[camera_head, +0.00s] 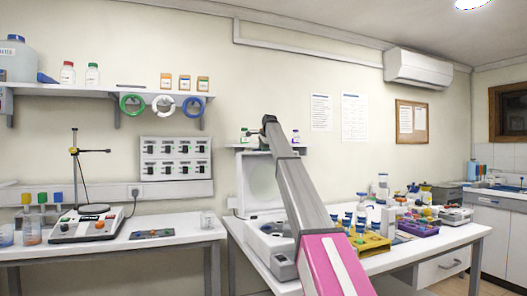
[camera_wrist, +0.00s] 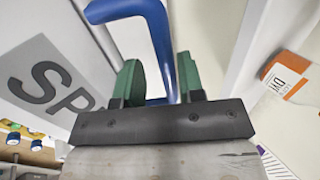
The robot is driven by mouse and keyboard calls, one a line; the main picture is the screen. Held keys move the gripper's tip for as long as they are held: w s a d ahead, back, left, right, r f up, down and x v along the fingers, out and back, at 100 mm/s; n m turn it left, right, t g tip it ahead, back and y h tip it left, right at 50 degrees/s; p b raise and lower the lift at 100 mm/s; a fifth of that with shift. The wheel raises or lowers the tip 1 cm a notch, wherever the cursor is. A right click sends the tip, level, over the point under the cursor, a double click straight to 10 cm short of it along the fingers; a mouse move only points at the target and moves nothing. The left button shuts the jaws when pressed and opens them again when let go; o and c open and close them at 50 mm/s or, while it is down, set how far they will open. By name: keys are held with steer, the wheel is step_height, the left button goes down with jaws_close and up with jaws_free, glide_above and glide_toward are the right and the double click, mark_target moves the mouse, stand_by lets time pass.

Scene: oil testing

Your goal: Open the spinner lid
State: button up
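The spinner (camera_head: 267,240) stands on the right-hand table, a white and grey machine partly hidden behind my arm. Its lid (camera_head: 262,183) looks raised upright at the back, with a large round grey disc facing me. In the wrist view, a blue bent handle (camera_wrist: 159,32) rises between the two green fingers of my gripper (camera_wrist: 158,82). The fingers stand apart on either side of it. The right finger looks close to the handle; a narrow gap shows at the left one. I cannot tell whether they clamp it.
Bottles, blue-capped vials and a purple rack (camera_head: 418,229) crowd the table right of the spinner. A left table holds a stand with a white base (camera_head: 87,225). A small orange-labelled container (camera_wrist: 285,75) shows at right in the wrist view.

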steer(key=shift+s+d, duration=0.1)
steer(key=shift+s, duration=0.05)
steer(key=v, duration=1)
steer(key=shift+r, duration=0.35)
steer(key=shift+s, duration=0.15)
